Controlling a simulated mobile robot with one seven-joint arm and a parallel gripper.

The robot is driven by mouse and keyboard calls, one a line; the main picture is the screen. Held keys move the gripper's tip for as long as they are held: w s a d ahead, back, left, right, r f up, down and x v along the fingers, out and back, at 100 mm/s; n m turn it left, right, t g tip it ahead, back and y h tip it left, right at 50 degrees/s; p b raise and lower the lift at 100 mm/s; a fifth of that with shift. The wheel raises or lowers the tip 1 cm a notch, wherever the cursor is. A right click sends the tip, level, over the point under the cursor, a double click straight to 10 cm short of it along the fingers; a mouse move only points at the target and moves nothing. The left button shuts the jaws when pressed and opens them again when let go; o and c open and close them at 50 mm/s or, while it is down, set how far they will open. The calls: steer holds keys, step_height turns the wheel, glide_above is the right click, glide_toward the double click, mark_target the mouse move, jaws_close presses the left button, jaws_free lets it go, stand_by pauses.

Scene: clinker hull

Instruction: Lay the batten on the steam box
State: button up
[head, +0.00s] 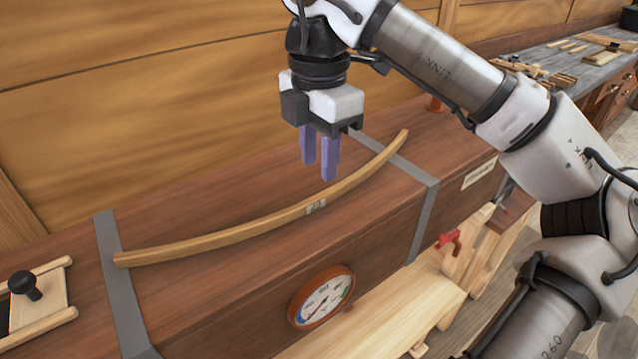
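The batten (258,226) is a curved strip of light wood with a small pale label near its middle. It lies on top of the steam box (200,290), a long dark reddish-brown wooden box with grey metal straps. Its left end is by the left strap and its right end reaches the right strap. My gripper (319,170) points down above the box, just behind the batten's middle right part. Its two purple fingers are a little apart with nothing between them. I cannot tell exactly how high the fingertips are above the lid.
A round dial gauge (321,297) is on the box's front. A wooden slide with a black knob (25,285) is at the left end. A red clamp (449,241) and light planks (400,310) are below in front. A workbench (570,60) with wood pieces stands back right.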

mark_target(319, 196)
steer(key=shift+r, duration=2.95)
